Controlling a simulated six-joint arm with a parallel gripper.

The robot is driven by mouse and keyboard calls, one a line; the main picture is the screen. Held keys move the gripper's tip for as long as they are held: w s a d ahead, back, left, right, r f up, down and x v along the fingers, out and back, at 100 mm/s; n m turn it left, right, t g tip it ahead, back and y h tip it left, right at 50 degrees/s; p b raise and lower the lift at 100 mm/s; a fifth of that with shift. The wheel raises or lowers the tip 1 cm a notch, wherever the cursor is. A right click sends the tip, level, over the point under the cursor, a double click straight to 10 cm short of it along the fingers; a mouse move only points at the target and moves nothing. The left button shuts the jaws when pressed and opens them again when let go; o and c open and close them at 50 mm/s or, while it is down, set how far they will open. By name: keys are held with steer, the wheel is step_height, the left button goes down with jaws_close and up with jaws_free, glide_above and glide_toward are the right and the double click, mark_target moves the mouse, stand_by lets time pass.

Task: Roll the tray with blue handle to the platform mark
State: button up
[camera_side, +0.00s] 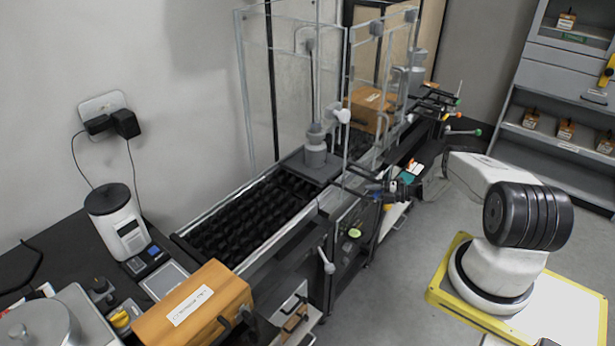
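I cannot make out a clearly blue handle. A grey tray-like plate (318,169) carrying a grey cylindrical weight (315,150) sits at the far end of the black roller bed (248,215). The platform mark cannot be made out. My dark gripper (378,188) is beside the bench's front edge, right of the plate. Its fingers are too small to read, and contact is unclear.
Clear panels (272,90) stand behind and beside the roller bed. A wooden box (195,305) is at the near end and another wooden box (370,108) is farther back. A white round device (117,222) stands left.

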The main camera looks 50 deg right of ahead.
steer(key=shift+a, duration=0.2)
stand_by(0.4)
steer(key=a, duration=3.1)
steer(key=shift+d, duration=0.1)
steer(key=s+d+m+h, duration=0.2)
steer(key=s+d+h, duration=0.1)
steer(key=d, duration=0.6)
steer(key=s+d+r+m+h, duration=0.1)
steer(key=d+h, duration=0.4)
steer(key=d, duration=0.5)
steer(key=s+d+m+h, duration=0.4)
steer(key=d, duration=0.5)
steer(key=shift+s+d+r, duration=0.35)
steer(key=shift+d, duration=0.05)
steer(key=shift+x, duration=3.9)
